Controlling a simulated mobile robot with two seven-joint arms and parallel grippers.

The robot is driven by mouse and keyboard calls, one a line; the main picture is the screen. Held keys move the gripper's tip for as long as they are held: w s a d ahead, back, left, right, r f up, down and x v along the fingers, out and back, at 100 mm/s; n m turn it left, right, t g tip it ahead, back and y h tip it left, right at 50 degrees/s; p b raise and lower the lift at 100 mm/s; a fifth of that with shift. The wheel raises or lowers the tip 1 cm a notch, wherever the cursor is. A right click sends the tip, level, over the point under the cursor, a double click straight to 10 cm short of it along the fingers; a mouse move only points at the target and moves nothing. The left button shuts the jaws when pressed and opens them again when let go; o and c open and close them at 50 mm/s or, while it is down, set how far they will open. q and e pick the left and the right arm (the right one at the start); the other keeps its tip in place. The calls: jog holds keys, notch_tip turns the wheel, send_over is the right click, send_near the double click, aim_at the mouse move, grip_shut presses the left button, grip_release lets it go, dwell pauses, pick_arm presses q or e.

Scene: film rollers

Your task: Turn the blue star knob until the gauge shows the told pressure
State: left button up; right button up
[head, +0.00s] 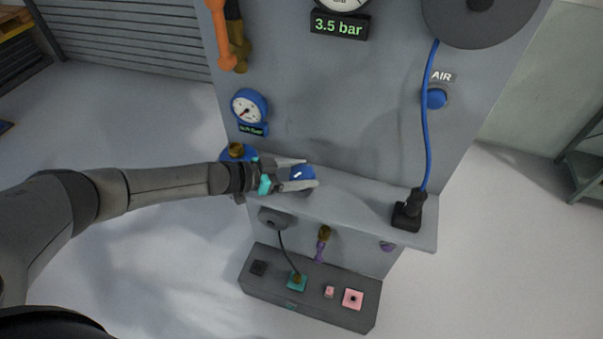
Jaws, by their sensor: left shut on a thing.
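The blue star knob (302,174) sits at the shelf, with a small white mark on it. My left gripper (308,174) reaches in from the left and is shut on the knob, one finger on its upper side and one on its lower side. The fingers hide part of the knob. A blue-rimmed gauge (249,106) is on the panel at the left, with a small green readout below it, too small to read surely. A white dial at the top edge is cut off; the display (339,24) under it reads 3.5 bar. My right gripper is not in view.
Below is a dark box (325,310) with several buttons. Orange and brass handles hang upper left.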

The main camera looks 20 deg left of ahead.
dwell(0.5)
pick_arm(q)
jog(key=o, duration=1.3)
jog(key=shift+o, duration=0.2)
jog(key=shift+s+a+r, duration=0.25)
jog(key=shift+s+a, duration=0.05)
jog(key=shift+a, duration=0.1)
jog(key=p+v, duration=0.1)
jog(key=v, duration=1.3)
jog(key=shift+p, duration=0.4)
jog(key=shift+w+a+r, duration=0.1)
